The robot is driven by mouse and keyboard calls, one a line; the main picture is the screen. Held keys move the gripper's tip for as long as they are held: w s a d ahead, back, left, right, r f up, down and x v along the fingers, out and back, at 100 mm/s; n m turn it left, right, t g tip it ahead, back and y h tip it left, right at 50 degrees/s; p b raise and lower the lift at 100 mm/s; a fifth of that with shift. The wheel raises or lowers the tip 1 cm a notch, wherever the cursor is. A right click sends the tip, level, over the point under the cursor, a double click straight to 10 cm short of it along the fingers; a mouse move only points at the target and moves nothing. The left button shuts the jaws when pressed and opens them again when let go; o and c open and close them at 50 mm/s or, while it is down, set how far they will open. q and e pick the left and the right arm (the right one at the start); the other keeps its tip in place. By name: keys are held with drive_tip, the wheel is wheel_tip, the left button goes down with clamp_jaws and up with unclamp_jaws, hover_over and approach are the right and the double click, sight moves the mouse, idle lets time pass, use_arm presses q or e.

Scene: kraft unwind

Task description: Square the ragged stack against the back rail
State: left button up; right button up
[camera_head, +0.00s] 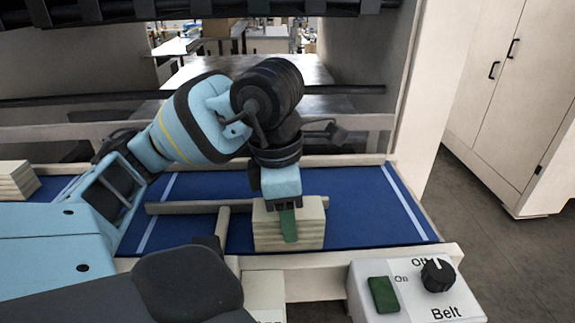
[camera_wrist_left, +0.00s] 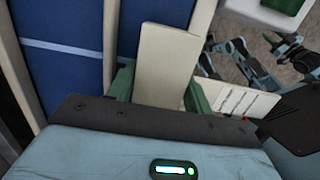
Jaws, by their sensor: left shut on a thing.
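A pale layered stack (camera_head: 311,233) stands on the blue belt (camera_head: 350,212), near its front edge. My left gripper (camera_head: 288,222) comes down over it from above and is shut on it. One green finger lies against its front face; the other is hidden behind it. In the left wrist view the pale stack (camera_wrist_left: 163,70) shows between the green fingers (camera_wrist_left: 158,92). A pale rail (camera_head: 345,161) runs along the belt's far edge, apart from the stack. My right gripper does not show in the head view; blue and black arm parts in the left wrist view are too small to read.
A wooden bar (camera_head: 180,208) lies across the belt left of the stack, with a crosspiece (camera_head: 222,232) towards the front. Another pale stack (camera_head: 16,180) stands at the far left. A belt control box (camera_head: 362,300) sits at front right. The belt right of the stack is clear.

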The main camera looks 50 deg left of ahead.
use_arm(q)
drive_tip(key=shift+s+d, duration=0.1)
drive_tip(key=shift+d, duration=0.05)
drive_tip(key=o, duration=1.2)
drive_tip(key=shift+c, duration=0.2)
